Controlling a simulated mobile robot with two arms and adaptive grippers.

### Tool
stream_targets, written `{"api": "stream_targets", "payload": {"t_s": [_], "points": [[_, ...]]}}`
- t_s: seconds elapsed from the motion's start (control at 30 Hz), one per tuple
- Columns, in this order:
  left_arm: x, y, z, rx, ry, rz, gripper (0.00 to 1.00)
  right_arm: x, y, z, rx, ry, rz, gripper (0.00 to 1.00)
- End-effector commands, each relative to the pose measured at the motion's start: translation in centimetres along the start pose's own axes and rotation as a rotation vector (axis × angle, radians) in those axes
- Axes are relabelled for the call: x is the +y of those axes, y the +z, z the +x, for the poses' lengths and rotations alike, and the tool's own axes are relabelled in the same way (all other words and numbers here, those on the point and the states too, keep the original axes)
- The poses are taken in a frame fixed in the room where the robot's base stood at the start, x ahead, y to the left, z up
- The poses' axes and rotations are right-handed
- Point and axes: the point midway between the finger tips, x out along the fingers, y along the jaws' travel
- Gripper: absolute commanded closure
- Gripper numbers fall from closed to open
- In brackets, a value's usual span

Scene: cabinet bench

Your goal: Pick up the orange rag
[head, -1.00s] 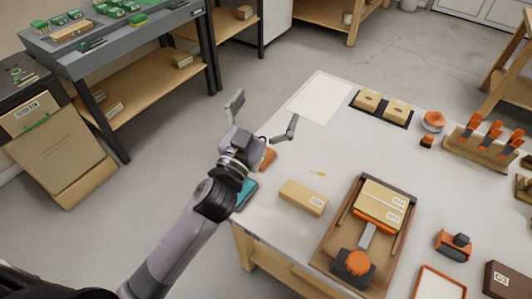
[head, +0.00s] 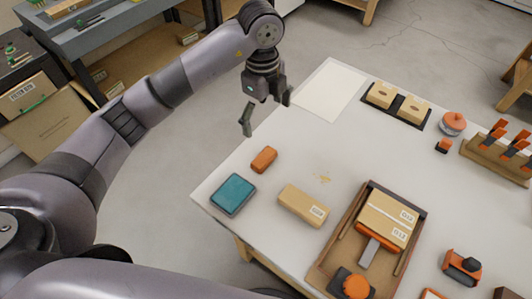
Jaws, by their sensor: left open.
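The orange rag (head: 264,160) looks like a small folded block. It lies on the white tabletop near its left edge, just above a teal pad (head: 233,194). My left gripper (head: 267,112) is open and empty, its fingers pointing down. In the picture it is above the rag, near the table's left edge, and apart from it. The rag is fully visible. My right gripper is not in view.
A cardboard box (head: 303,205) lies right of the teal pad, and a wooden tray (head: 327,255) with boxes and a tool stands further right. A white sheet (head: 328,90) lies at the back.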

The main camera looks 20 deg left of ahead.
Motion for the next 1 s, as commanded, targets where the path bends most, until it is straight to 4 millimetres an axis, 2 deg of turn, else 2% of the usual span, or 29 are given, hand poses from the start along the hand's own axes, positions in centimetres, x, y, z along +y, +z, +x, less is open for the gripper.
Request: {"api": "stream_targets", "payload": {"t_s": [0.13,0.5,0.6,0.87,1.0], "points": [[0.3,0.9,1.3,-0.036,0.019,-0.029,0.03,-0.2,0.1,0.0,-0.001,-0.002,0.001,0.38],[0.4,1.1,9.0,-0.034,0.019,-0.026,0.03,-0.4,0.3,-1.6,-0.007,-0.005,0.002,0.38],[0.4,1.1,10.6,-0.033,0.017,-0.026,0.03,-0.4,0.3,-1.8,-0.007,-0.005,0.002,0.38],[0.3,1.2,12.4,-0.033,0.016,-0.024,0.03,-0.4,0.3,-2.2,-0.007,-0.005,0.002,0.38],[0.0,1.2,14.4,-0.032,0.019,-0.025,0.03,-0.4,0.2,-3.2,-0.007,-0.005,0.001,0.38]]}}
